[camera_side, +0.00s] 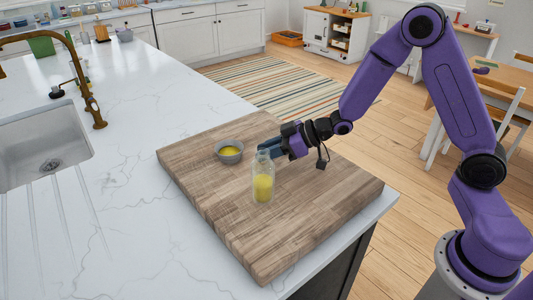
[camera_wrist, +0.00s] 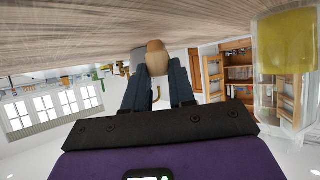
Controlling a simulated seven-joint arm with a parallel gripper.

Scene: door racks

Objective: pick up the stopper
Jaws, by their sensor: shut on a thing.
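The stopper (camera_wrist: 157,58) is a tan, cork-coloured piece between my fingertips in the wrist view. My gripper (camera_wrist: 157,80) is shut on it, with a dark finger on each side. In the side view my gripper (camera_side: 262,149) reaches in low over the wooden board from the right, just behind the neck of the glass bottle. I cannot make out the stopper in the side view, and I cannot tell whether it touches the board. The glass bottle (camera_side: 263,187) stands upright and open on the board, with yellow contents. It also shows large at the right of the wrist view (camera_wrist: 285,50).
A small grey bowl (camera_side: 229,152) with yellow contents sits on the wooden board (camera_side: 310,210), left of my gripper. The board lies on a white marble counter (camera_side: 120,150). The sink (camera_side: 45,145) and brass tap (camera_side: 92,105) are far left. The board's front right is clear.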

